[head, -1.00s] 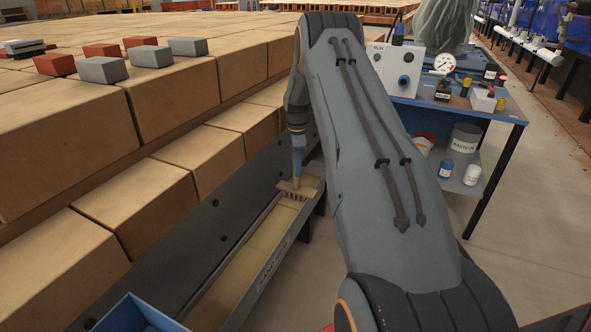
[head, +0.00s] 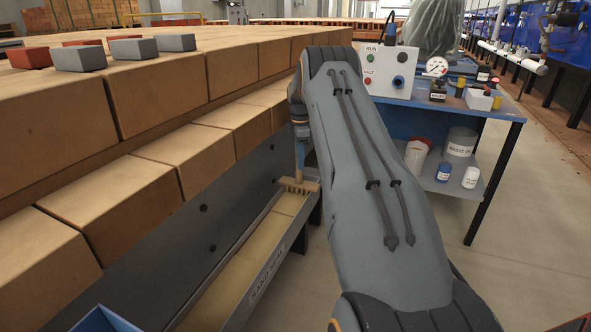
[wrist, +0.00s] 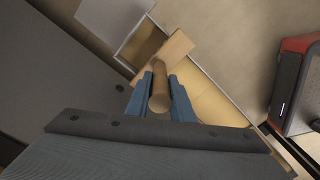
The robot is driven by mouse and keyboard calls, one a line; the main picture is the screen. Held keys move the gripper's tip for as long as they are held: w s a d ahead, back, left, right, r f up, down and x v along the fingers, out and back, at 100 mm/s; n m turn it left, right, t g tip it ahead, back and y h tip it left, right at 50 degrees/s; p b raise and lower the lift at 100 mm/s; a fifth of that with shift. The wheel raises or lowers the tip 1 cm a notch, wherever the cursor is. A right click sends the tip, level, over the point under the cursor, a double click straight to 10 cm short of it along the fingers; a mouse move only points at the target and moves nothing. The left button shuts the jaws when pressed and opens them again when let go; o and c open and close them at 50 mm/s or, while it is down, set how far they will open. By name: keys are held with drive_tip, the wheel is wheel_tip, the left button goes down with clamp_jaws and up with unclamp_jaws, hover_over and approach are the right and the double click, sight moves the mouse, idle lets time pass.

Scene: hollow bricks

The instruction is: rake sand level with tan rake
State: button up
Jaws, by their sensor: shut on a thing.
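The tan rake (head: 299,184) hangs head-down from my gripper (head: 301,148), near the far end of the long grey sand trough (head: 266,276). Its short teeth point down; I cannot tell whether they touch the sand. In the wrist view my gripper (wrist: 160,92) has its two blue fingers shut on the rake's round handle (wrist: 159,98), with the rake head (wrist: 163,57) beyond, across the trough. Pale sand (head: 240,258) lies along the trough, with faint lines across it. The sand also shows in the wrist view (wrist: 214,103).
A dark wall (head: 190,228) and stacked tan blocks (head: 110,205) border the trough on the left. A blue bench (head: 450,112) with a control box (head: 391,68) stands at the right. A blue bin (head: 103,320) is at the lower left.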

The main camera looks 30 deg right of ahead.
drive_tip(key=w+d+b, duration=0.1)
drive_tip(key=b, duration=0.1)
drive_tip(key=w+d+b, duration=0.1)
drive_tip(key=d+b, duration=0.1)
drive_tip(key=shift+r, duration=0.15)
idle(0.4)
wheel_tip(320, 180, up, 10)
drive_tip(key=p, duration=0.2)
idle(0.9)
idle(0.4)
